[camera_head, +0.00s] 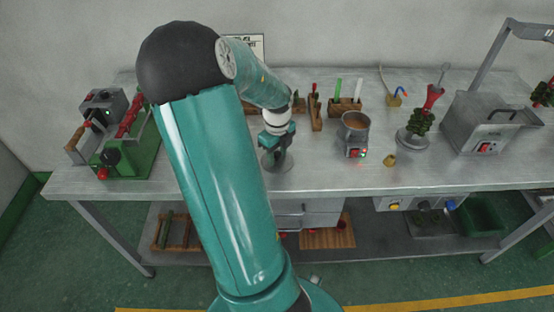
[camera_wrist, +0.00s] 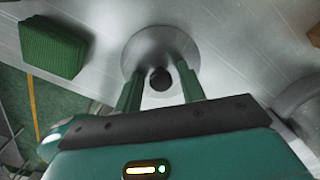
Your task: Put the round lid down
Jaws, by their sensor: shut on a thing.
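The round lid (camera_wrist: 143,48) is a grey metal disc with a black knob (camera_wrist: 160,79) in the wrist view. My gripper (camera_wrist: 160,82) is shut on the knob, with one green finger on each side of it. In the head view the lid (camera_head: 268,163) shows below my gripper (camera_head: 279,152), low over the left-middle of the metal workbench (camera_head: 330,183). The lid looks about level. I cannot tell whether it touches the bench top.
A green ribbed block (camera_wrist: 52,47) lies near the lid. A small round pot heater (camera_head: 355,131) stands to the right. Wooden holders (camera_head: 316,115) stand behind, and a green clamp machine (camera_head: 135,150) at the left.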

